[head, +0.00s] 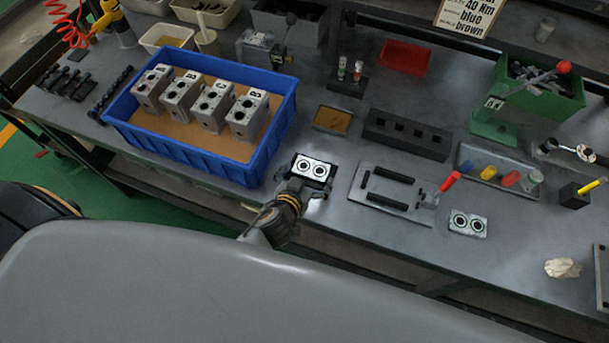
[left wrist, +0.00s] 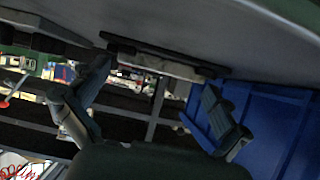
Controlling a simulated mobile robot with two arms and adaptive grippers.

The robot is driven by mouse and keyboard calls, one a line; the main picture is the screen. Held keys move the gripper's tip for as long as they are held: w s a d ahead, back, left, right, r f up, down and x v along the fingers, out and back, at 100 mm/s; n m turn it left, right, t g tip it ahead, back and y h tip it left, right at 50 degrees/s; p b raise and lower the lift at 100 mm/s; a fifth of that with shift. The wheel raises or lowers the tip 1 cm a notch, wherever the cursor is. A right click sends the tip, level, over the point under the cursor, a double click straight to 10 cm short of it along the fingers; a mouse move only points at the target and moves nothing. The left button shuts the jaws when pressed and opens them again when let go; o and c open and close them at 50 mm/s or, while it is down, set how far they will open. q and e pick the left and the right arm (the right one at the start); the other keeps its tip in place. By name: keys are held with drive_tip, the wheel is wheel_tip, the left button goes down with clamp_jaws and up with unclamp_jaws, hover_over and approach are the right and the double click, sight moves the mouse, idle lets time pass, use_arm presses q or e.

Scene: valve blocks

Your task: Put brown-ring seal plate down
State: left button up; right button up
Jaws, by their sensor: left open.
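A light seal plate (head: 313,168) with two dark-centred rings shows at the front edge of the workbench, right of the blue bin. Its ring colour is too small to tell. My left gripper (head: 308,186) is at this plate, with dark parts around its near side and ends. In the left wrist view my left gripper (left wrist: 155,100) has its two fingers wide apart, with no plate visible between them. I cannot tell whether the fingers touch the plate. A second seal plate (head: 468,222) with greenish rings lies on the bench to the right. My right gripper is not in view.
The blue bin (head: 190,158) with several grey valve blocks stands close left; it also shows in the left wrist view (left wrist: 275,130). A grey fixture plate (head: 408,219) with black bars lies right of the gripper. A brown-filled tray (head: 332,120) and black block (head: 407,135) lie behind.

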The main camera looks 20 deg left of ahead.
use_arm(q)
drive_tip(key=shift+s+r, duration=0.2)
drive_tip(key=shift+s, duration=0.1)
drive_tip(key=b+v, duration=0.1)
drive_tip(key=v, duration=0.9)
drive_tip(key=shift+s+a+r+b, duration=0.1)
drive_tip(key=shift+s+b, duration=0.2)
drive_tip(key=shift+b, duration=0.05)
drive_tip(key=shift+s+r, duration=0.3)
drive_tip(key=shift+a, duration=0.15)
